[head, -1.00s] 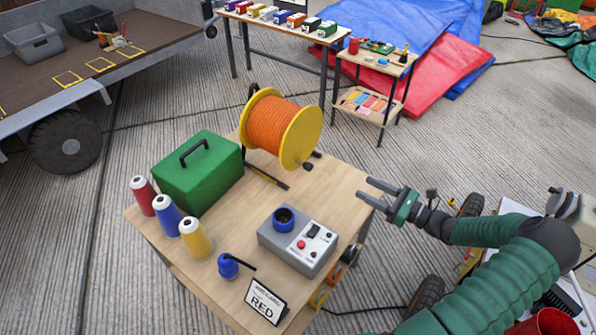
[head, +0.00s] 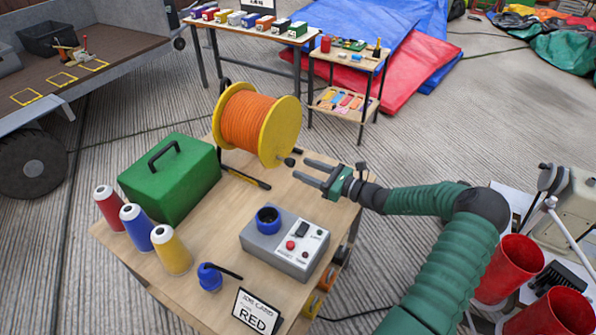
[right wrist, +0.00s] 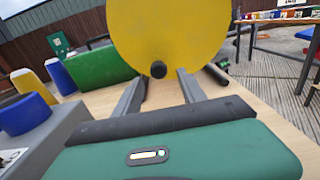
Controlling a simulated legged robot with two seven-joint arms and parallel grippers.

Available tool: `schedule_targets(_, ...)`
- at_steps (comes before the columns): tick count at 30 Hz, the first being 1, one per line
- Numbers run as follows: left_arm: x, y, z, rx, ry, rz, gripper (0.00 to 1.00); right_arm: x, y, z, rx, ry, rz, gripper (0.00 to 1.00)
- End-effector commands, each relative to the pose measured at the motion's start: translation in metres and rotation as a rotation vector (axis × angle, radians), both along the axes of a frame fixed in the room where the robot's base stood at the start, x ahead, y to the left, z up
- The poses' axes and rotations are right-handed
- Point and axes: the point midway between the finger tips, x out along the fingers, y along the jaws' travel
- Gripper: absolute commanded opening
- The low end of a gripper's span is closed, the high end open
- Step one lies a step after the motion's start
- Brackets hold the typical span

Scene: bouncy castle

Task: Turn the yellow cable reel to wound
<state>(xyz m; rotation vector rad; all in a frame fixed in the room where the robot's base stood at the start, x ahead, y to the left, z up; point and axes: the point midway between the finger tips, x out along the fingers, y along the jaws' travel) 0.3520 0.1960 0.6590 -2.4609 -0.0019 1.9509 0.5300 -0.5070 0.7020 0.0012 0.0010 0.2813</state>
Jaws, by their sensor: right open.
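The yellow cable reel (head: 279,131) stands on a dark frame at the back of the wooden table, wound with orange cable (head: 246,119). A dark crank knob (head: 290,161) sticks out low on its near yellow flange. My right gripper (head: 309,171) is open, just right of the knob, its fingers pointing at it. In the right wrist view the yellow flange (right wrist: 170,35) fills the upper middle, and the knob (right wrist: 158,69) shows ahead, between the two finger lines and apart from them. My left gripper is not in view.
On the same table stand a green case (head: 172,185), several thread cones (head: 171,250), a grey box with a blue socket (head: 284,245), a blue plug (head: 210,277) and a RED sign (head: 257,313). Red buckets (head: 512,268) stand at the right. Other tables are behind.

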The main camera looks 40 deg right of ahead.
Motion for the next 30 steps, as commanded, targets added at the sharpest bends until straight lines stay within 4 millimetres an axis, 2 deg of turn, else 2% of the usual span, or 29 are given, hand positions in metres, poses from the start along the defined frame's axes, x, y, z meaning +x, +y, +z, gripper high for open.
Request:
schedule_targets(3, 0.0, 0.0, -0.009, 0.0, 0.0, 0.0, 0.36, 0.019, 0.006, -0.002, -0.002, -0.001, 0.002, 0.48)
schedule_targets(6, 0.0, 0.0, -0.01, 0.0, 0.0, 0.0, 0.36, 0.027, 0.009, 0.0, -0.002, -0.002, 0.0, 0.48)
schedule_targets(14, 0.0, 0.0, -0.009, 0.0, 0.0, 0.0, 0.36, 0.03, 0.009, 0.001, -0.001, 0.0, 0.0, 0.48)
schedule_targets(17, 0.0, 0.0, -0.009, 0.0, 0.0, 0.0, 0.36, 0.03, 0.009, 0.001, -0.001, 0.0, 0.0, 0.38)
schedule_targets(25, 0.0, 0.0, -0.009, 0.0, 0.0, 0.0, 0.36, 0.029, 0.009, 0.001, -0.001, 0.0, -0.001, 0.02)
schedule_targets(30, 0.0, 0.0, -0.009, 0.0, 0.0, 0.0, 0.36, 0.029, 0.008, 0.001, -0.001, -0.001, -0.001, 0.0)
